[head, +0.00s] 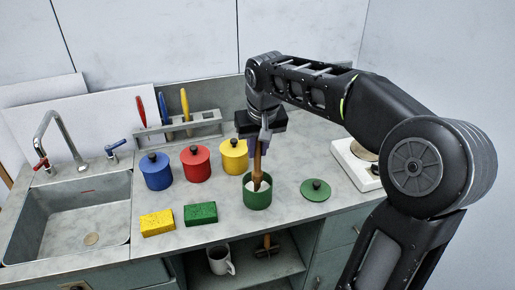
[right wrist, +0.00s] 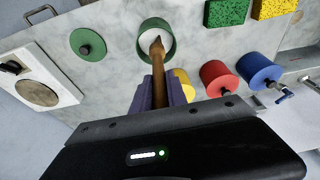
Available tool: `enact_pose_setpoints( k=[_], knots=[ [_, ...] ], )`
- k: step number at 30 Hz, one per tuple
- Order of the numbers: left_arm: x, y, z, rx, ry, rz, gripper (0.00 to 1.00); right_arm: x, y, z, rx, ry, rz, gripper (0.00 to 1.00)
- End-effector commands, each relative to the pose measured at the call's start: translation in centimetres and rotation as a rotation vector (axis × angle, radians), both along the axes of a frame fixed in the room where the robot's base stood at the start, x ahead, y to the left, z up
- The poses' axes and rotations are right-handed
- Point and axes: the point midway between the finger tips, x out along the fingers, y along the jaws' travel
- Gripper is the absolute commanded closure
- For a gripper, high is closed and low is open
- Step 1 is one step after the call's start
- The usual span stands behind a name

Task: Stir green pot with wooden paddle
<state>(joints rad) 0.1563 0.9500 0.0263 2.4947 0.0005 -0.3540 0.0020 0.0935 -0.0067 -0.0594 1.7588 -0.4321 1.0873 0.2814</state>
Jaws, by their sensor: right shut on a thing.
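The green pot (head: 257,199) stands open on the counter, with whitish contents inside. It also shows in the right wrist view (right wrist: 172,49). The wooden paddle (head: 258,165) is held upright, its lower end inside the pot's opening. In the right wrist view the paddle (right wrist: 158,72) points from the jaws into the pot. My right gripper (head: 261,138) is shut on the paddle, above the pot. Whether the paddle touches the contents is hard to tell. The green lid (head: 315,189) lies on the counter right of the pot. My left gripper is not in view.
Blue (head: 156,171), red (head: 196,164) and yellow (head: 234,156) lidded pots stand left of the green pot. Yellow (head: 157,223) and green (head: 201,213) sponges lie near the front edge. A rack (head: 192,126) with coloured utensils stands behind. A sink (head: 80,215) is at left, a white scale-like unit (head: 352,165) at right.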

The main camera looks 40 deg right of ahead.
Motion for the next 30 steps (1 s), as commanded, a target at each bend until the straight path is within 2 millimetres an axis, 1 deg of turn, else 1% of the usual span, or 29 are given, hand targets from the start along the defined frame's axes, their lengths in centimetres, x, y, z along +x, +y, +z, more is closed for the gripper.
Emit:
enact_pose_setpoints(
  k=[1, 3, 30],
  knots=[
    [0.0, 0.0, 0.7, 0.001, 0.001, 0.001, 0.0, 0.0, 0.0, 0.8, 0.001, -0.001, 0.0, 1.0],
    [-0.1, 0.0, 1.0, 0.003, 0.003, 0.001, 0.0, 0.0, 0.0, 1.4, 0.001, -0.001, 0.0, 1.0],
    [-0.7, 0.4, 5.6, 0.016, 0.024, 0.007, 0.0, 0.0, 0.0, 8.0, 0.001, 0.0, 0.001, 1.0]
  ],
)
